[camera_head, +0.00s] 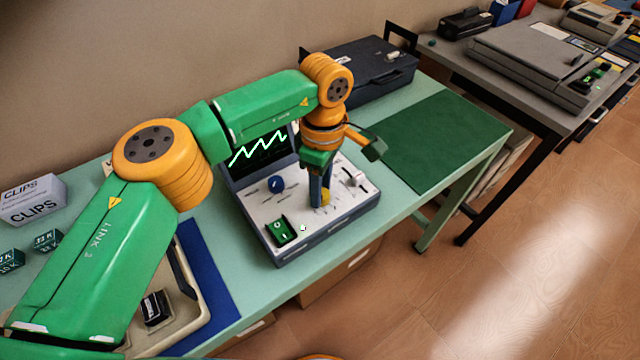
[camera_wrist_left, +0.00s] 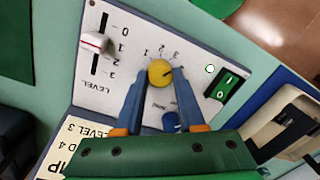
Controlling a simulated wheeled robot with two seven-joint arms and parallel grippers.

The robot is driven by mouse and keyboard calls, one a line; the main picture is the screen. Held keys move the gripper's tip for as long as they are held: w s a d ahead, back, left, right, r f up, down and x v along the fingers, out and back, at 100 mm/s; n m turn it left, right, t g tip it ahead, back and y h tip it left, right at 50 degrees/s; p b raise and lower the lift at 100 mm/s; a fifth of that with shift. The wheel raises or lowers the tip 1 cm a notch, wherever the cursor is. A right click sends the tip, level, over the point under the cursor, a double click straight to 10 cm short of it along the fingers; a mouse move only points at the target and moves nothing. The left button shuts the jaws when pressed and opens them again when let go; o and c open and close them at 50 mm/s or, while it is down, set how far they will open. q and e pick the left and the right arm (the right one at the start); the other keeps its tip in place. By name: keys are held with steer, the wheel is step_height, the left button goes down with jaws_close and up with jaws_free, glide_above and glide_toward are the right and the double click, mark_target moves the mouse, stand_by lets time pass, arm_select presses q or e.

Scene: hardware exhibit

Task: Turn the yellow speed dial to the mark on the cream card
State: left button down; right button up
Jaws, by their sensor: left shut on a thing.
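The yellow dial (camera_wrist_left: 160,72) is on the white panel of a console (camera_head: 300,246); it also shows in the head view (camera_head: 326,196), partly hidden by my gripper. Numbers 1, 2 and 3 show beside it in the wrist view, and other marks are hidden. A dark line is on its face; its exact reading is unclear. My left gripper (camera_wrist_left: 160,76) is shut on the dial, one finger on each side. It reaches down onto the dial in the head view (camera_head: 322,194). A cream card (camera_wrist_left: 68,150) with "LEVEL 3" and "D 4" is partly cut off. My right gripper is not in view.
The panel also has a blue knob (camera_head: 276,184), a green switch (camera_head: 281,231) and a white slider handle (camera_head: 356,178). A screen (camera_head: 258,150) stands behind them. A dark case (camera_head: 362,76) is farther back. The green mat (camera_head: 436,140) on the right is bare.

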mark_target(324, 191)
arm_select(q)
steer(key=m, duration=0.5)
steer(key=shift+d, duration=0.1)
stand_by(0.5)
steer(key=shift+f, duration=0.1)
steer(key=c, duration=0.5)
jaws_free()
steer(key=r, duration=0.7)
steer(key=shift+d+r, duration=0.15)
steer(key=shift+d, duration=0.05)
steer(key=shift+w, duration=0.1)
